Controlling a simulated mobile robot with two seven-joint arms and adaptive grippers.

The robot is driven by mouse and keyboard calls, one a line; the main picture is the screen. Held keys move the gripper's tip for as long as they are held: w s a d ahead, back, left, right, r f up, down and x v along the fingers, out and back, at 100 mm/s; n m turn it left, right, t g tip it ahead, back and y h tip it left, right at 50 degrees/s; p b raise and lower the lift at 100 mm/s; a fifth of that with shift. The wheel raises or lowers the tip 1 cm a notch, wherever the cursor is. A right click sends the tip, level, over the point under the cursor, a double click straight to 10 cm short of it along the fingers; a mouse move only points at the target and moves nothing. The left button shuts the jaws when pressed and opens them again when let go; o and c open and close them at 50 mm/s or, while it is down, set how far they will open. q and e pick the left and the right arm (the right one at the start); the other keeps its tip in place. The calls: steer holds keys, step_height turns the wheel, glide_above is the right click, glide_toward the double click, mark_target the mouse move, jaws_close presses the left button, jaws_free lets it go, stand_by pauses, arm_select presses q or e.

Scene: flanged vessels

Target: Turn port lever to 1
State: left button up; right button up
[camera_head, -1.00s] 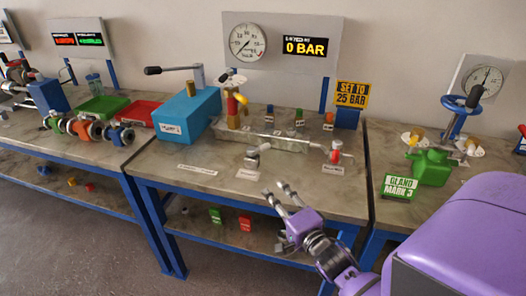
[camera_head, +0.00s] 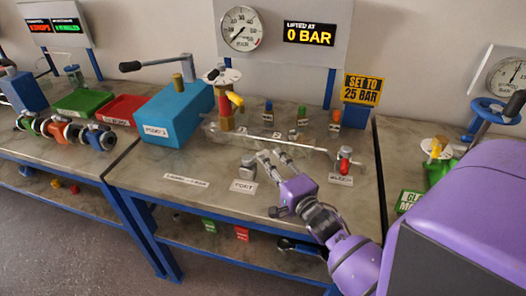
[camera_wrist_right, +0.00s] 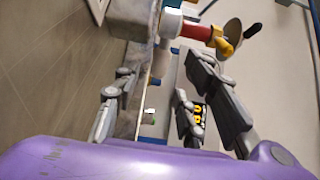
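The port lever (camera_head: 249,161) is a small grey fitting at the front of the manifold, behind a white card reading PORT (camera_head: 243,187). My right gripper (camera_head: 270,153) is over the bench just right of the lever, with its fingers apart and nothing seen between them. I cannot tell whether a finger touches the lever. In the right wrist view the fingers (camera_wrist_right: 150,95) are spread, with a grey block (camera_wrist_right: 130,30) beyond the left one. The grey manifold (camera_head: 215,133) carries small number marks. Its lever position is too small to read. My left gripper is out of view.
A red-handled bleed valve (camera_head: 345,160) stands right of my gripper. A red and yellow valve tower (camera_head: 226,108) rises at the manifold's left, beside a blue pump box (camera_head: 178,115). The gauge panel (camera_head: 282,40) reads 0 BAR.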

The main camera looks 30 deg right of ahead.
steer(key=w, duration=0.6)
steer(key=shift+d, duration=0.2)
steer(key=shift+c, duration=0.4)
jaws_close()
